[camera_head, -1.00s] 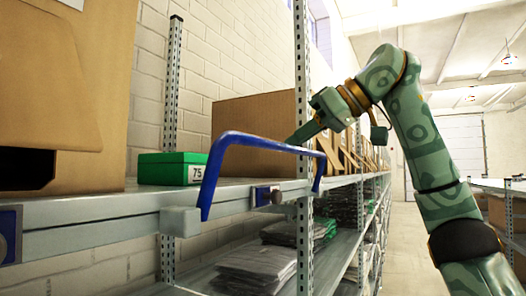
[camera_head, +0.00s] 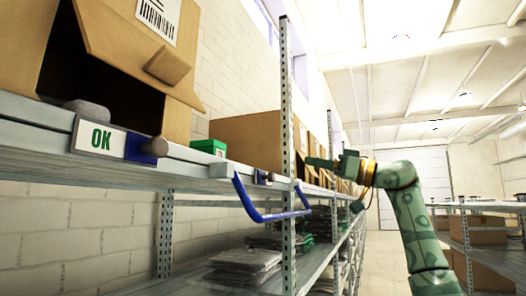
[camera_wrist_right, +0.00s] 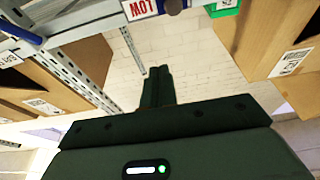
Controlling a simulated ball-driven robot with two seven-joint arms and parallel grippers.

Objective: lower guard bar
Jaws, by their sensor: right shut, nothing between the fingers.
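The blue guard bar (camera_head: 268,217) hangs down in front of the shelf edge in the head view, its cross-piece below the shelf board. Its near end meets a grey block (camera_head: 226,170) on the shelf's front rail. My right gripper (camera_head: 312,161) is shut and empty, above and to the right of the bar and apart from it, close to the upright post. In the right wrist view its closed fingers (camera_wrist_right: 158,88) point toward the white brick wall. My left gripper is not in view.
An open cardboard box (camera_head: 180,120) stands at the near left, with a green box (camera_head: 208,147) and brown cartons (camera_head: 245,140) beyond it. A perforated post (camera_head: 287,110) rises by the bar. The aisle at right is open.

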